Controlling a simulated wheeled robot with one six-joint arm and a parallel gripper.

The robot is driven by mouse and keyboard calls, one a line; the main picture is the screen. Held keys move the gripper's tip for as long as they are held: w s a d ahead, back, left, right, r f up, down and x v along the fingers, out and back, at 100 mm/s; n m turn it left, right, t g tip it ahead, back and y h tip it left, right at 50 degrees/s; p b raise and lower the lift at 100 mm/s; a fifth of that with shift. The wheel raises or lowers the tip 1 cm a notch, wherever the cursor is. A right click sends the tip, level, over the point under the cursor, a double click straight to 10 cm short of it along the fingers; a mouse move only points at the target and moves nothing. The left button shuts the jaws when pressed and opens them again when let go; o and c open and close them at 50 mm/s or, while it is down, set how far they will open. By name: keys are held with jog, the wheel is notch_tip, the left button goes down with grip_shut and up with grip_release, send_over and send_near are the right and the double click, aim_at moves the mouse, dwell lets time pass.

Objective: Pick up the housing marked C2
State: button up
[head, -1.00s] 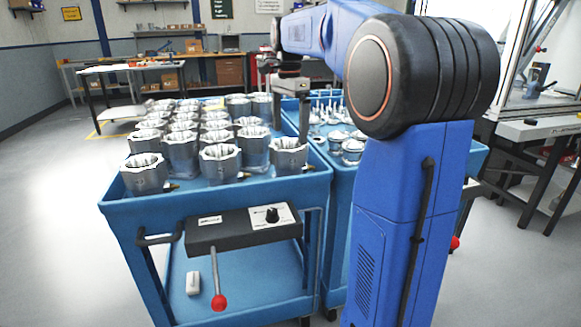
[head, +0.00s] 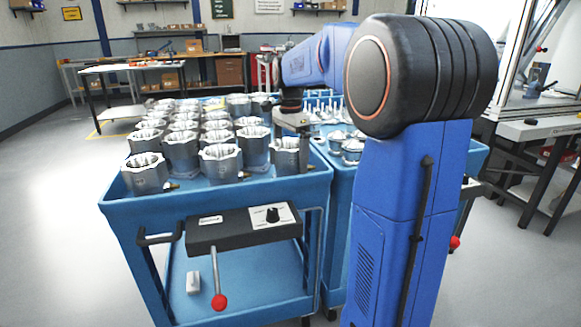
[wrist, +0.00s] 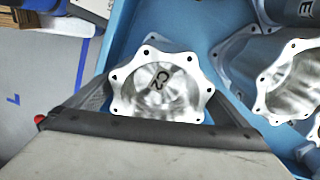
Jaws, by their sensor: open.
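The housing marked C2 (wrist: 160,84) is a silver metal cup with a scalloped, drilled rim, seen from above in the wrist view with its black mark inside. In the head view, the housing under my gripper (head: 286,158) stands upright at the front right corner of the left blue cart. My gripper (wrist: 160,98) is open, with one grey finger on each side of the housing. I cannot tell whether the fingers touch it. In the head view my gripper (head: 291,128) is low over that corner and hides part of the housing's rim.
Several similar housings stand close by on the left cart (head: 215,193); a neighbour (wrist: 290,82) is just right of C2 in the wrist view. A second blue cart (head: 338,185) with metal parts adjoins on the right. The floor (head: 60,220) at left is clear.

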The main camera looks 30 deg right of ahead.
jog(key=shift+c, duration=0.6)
jog(key=shift+r, duration=0.1)
jog(key=c, duration=1.5)
